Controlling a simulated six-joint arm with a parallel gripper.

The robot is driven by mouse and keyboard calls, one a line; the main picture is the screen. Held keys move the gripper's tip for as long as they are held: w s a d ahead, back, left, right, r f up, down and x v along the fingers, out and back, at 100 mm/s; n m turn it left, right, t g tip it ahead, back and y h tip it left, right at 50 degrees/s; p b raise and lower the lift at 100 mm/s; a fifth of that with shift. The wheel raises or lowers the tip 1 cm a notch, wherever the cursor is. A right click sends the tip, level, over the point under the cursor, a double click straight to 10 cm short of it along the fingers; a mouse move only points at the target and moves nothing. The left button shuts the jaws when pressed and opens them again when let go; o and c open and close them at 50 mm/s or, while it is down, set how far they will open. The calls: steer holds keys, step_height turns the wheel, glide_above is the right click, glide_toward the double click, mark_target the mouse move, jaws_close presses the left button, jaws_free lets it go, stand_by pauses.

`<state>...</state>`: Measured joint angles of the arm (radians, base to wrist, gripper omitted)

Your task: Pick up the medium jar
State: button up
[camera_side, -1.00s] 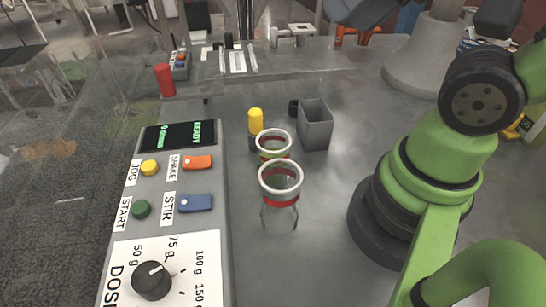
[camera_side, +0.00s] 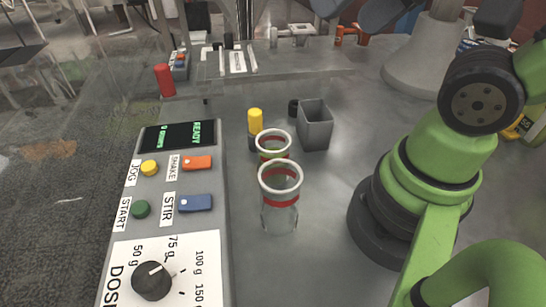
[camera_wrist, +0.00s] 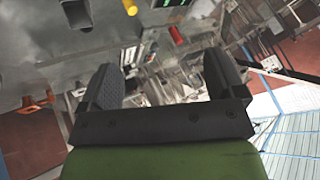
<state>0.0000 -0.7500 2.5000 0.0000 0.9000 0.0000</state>
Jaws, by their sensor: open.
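In the side view two clear glass jars with white rims and red bands stand upright on the grey table. The nearer, larger-looking jar (camera_side: 280,198) is in front, and the other jar (camera_side: 273,146) stands just behind it, partly hidden by it. I cannot tell for sure which is the medium one. My gripper (camera_wrist: 165,82) is open and empty in the wrist view, with its two dark fingers apart. It is not clearly seen in the side view, and no jar is clear in the wrist view.
A control panel (camera_side: 170,215) with buttons and a dial stands left of the jars. Behind them are a yellow-capped container (camera_side: 255,122) and a grey square bin (camera_side: 315,127). A red cylinder (camera_side: 165,80) is at the back left.

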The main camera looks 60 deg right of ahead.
step_height(320, 180, down, 7)
steer(key=w+d+m+g+y, duration=0.1)
steer(key=w+m+g+y, duration=0.15)
steer(key=g, duration=0.35)
steer(key=m+t+y, duration=0.9)
steer(key=m+t, duration=0.1)
steer(key=m, duration=0.7)
glide_toward(273, 156)
steer(key=shift+w+a+f, duration=0.2)
steer(key=shift+w+f, duration=0.7)
steer(key=shift+f, duration=0.2)
steer(key=m, duration=0.1)
steer(key=f+m+t, duration=0.1)
steer(key=m, duration=0.1)
steer(key=shift+w+d+f+t+h, duration=0.1)
steer(key=shift+w+d+t+h, duration=0.05)
steer(key=shift+w+t+h, duration=0.2)
steer(key=shift+w+m, duration=0.2)
steer(key=shift+m, duration=0.05)
steer(key=shift+w, duration=0.2)
steer(key=shift+x, duration=3.45)
